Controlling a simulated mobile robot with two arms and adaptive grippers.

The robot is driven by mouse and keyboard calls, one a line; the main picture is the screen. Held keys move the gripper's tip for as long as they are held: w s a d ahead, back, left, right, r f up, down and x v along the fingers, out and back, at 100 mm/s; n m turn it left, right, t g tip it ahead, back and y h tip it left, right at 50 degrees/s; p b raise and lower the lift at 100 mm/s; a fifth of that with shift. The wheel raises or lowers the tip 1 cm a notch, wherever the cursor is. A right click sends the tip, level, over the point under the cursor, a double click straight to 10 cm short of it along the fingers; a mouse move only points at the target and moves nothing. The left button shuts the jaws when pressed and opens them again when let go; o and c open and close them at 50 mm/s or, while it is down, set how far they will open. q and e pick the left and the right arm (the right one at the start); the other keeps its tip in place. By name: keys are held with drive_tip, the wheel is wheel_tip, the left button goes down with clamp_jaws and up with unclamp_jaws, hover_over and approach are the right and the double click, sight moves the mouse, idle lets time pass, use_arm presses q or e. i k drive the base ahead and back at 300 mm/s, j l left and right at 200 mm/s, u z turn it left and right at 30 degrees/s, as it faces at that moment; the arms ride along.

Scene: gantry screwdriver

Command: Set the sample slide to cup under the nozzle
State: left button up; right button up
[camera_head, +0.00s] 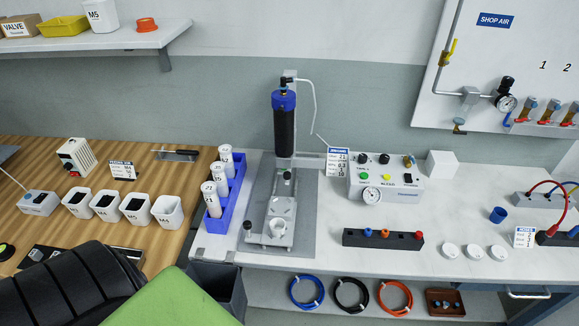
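The dispenser stands at the middle of the bench, with a black cylinder (285,130) under a blue cap on a grey column. Its small nozzle (287,176) points down. Below it the light grey sample slide (268,240) lies on the dispenser's base plate (304,205). A round cup-like seat (278,228) shows toward the slide's front end, in front of the nozzle. What is directly under the nozzle is too small to tell. A small dark knob (248,226) is at the slide's left. Neither of my grippers is in view.
A blue rack (226,200) with white cartridges stands left of the dispenser. A control box (385,184) and a black strip with colored caps (383,239) are to its right. White containers (104,206) stand on the wooden bench. Dark and green shapes block the lower left.

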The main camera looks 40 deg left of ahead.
sight(284, 207)
drive_tip(key=u, duration=1.25)
